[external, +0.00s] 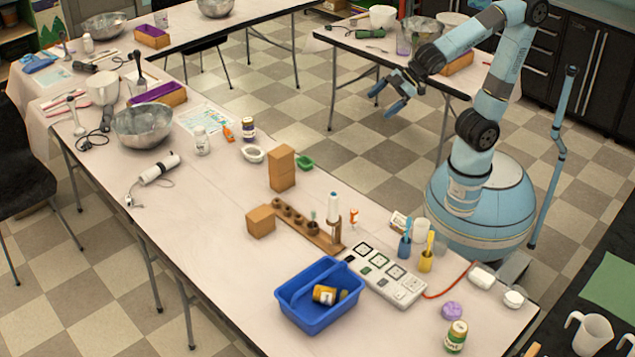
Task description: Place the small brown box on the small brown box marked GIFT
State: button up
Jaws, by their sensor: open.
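A small brown box (261,222) sits alone on the table, left of the wooden rack. Farther back, an upright brown stack looks like one brown box (282,159) resting on another brown box (282,182). I cannot read a GIFT mark on any of them. My gripper (385,101) is open and empty, raised in the air beyond the table's right edge. It is up and to the right of the brown boxes, well apart from them.
A wooden rack (306,224) with a white bottle stands beside the lone box. A blue tray (301,316) and a panel (385,275) lie nearer. A green dish (304,162) and white bowl (252,154) flank the stack. The table's left front is clear.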

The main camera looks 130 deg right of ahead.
jog(key=s+a+f+n+g+y, duration=0.1)
jog(key=s+a+y, duration=0.4)
jog(key=s+a, duration=1.1)
jog(key=shift+f+n+g, duration=0.4)
jog(key=shift+f+g, duration=0.4)
jog(key=shift+f, duration=0.05)
